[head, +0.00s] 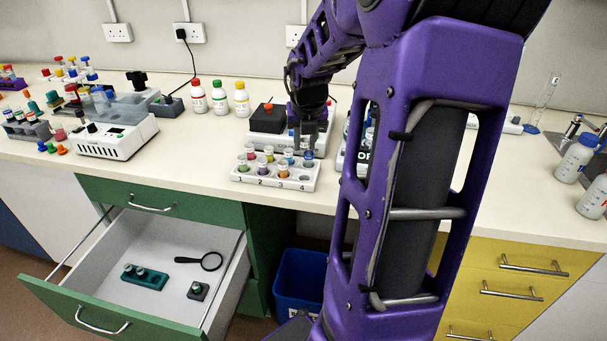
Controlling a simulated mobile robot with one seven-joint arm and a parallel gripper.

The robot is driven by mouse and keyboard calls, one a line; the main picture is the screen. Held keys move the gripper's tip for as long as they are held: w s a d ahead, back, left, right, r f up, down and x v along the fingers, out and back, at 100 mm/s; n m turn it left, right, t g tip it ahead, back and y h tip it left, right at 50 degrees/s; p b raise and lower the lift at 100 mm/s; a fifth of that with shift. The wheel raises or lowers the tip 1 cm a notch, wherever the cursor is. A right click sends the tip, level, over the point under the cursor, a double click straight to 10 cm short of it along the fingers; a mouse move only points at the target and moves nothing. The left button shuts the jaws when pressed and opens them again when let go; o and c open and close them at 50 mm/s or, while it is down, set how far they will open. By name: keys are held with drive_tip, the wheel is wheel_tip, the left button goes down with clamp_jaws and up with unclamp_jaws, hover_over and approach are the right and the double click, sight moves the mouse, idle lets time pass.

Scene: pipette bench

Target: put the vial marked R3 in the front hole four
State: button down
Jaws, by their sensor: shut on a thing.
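The white vial rack (272,182) stands near the bench's front edge, with numbers 1 to 4 on its front face. Several small vials with coloured parts stand in it at the left and middle. My gripper (307,141) points down over the rack's right end, shut on a small vial (308,156) that shows some blue below the fingers. The front hole four (306,177) looks empty, just in front of and below this vial. The mark R3 is too small to read, and I cannot tell whether the held vial touches the rack.
A black box with a red knob (268,118) stands behind the rack. Another white rack (347,160) is close on the right, partly hidden by my arm. Three capped bottles (219,98) stand at the back. An open drawer (150,285) juts out below left.

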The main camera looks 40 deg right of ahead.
sight(305, 161)
wheel_tip(305, 161, down, 7)
drive_tip(key=b, duration=0.2)
drive_tip(key=shift+b, duration=0.35)
drive_tip(key=shift+f, duration=0.1)
drive_tip(key=shift+f, duration=0.15)
drive_tip(key=c, duration=0.7)
unclamp_jaws()
drive_tip(key=shift+o, duration=0.2)
